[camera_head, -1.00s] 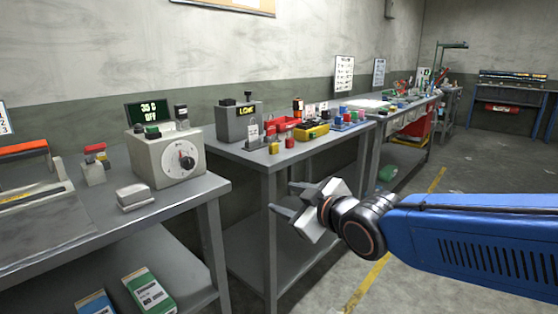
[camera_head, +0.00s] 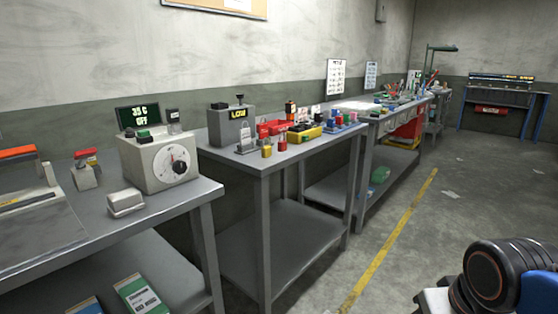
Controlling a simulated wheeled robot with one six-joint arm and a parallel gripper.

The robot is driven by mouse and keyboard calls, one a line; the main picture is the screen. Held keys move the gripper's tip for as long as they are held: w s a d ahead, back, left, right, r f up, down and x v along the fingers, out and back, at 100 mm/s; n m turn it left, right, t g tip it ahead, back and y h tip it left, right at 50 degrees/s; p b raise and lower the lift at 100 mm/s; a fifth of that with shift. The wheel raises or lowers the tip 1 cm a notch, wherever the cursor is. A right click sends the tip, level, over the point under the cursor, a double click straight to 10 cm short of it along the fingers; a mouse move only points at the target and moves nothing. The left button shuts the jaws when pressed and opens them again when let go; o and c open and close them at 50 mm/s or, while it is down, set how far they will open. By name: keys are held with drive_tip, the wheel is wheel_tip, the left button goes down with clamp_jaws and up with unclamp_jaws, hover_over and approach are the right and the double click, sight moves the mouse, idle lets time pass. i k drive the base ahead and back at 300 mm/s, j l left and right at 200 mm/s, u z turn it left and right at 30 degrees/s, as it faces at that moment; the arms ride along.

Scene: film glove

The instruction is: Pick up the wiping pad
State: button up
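A small pale grey block with a rounded top (camera_head: 126,203), which looks like the wiping pad, lies on the left grey bench (camera_head: 190,204) near its front edge. It sits in front of a grey control box with a dial (camera_head: 150,172). Nothing covers it. My gripper (camera_head: 436,300) shows only as a sliver at the bottom right, beside my dark wrist joint. It is far to the right of the block, over the floor side. Its fingers are cut off by the frame, so their opening is hidden.
A device with an orange-red handle (camera_head: 18,153) and a small red-topped block (camera_head: 86,170) stand left of the block. A second bench (camera_head: 262,168) holds a box reading LOW (camera_head: 232,124) and several small coloured parts. Boxes lie on the lower shelf.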

sight(121, 203)
drive_tip(key=u, duration=1.35)
